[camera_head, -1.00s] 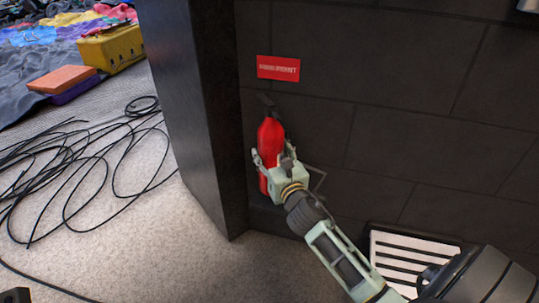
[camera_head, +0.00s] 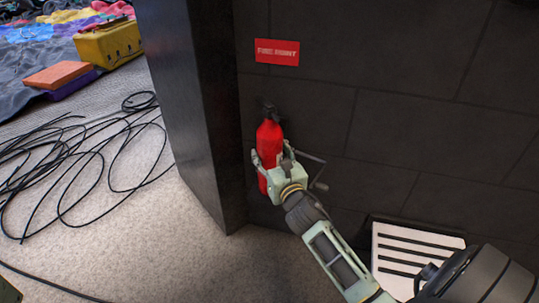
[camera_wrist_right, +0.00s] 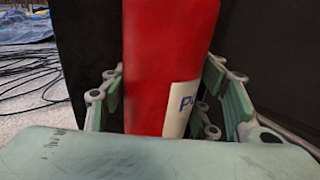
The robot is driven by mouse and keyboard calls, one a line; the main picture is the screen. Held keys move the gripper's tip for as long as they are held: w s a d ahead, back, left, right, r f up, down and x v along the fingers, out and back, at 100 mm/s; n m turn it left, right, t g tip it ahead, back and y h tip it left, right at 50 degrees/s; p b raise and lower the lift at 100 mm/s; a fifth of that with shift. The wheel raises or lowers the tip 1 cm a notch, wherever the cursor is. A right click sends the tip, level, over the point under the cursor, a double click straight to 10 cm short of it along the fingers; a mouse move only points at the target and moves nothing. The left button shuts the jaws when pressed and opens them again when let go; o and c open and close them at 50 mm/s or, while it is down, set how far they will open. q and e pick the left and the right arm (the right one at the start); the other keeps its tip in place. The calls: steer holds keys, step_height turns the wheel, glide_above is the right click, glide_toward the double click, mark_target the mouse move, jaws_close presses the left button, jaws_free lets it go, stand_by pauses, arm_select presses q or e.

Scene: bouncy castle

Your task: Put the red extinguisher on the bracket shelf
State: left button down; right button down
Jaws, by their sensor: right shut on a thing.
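The red extinguisher (camera_head: 269,137) stands upright against the dark wall, below a red sign, with its black top uppermost. My right gripper (camera_head: 272,160) is shut around its body from the front. In the right wrist view the red cylinder (camera_wrist_right: 150,65), with a pale label, sits between the gripper's fingers (camera_wrist_right: 165,100). A thin dark bar (camera_head: 318,172) shows just right of the gripper; I cannot tell whether it belongs to the bracket shelf. The shelf is otherwise not clear, and the extinguisher's base is partly hidden. My left gripper is not in view.
A dark pillar (camera_head: 190,100) stands close to the left of the extinguisher. Loose black cables (camera_head: 85,160) lie on the pale floor farther left. A yellow box (camera_head: 108,42) and an orange block (camera_head: 60,75) are at the upper left. A white slatted panel (camera_head: 415,250) is at the lower right.

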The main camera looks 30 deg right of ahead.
steer(key=shift+r, duration=0.25)
steer(key=c, duration=0.7)
jaws_free()
steer(key=shift+f, duration=0.25)
steer(key=shift+o, duration=0.2)
steer(key=shift+s+r, duration=0.1)
steer(key=shift+s, duration=0.05)
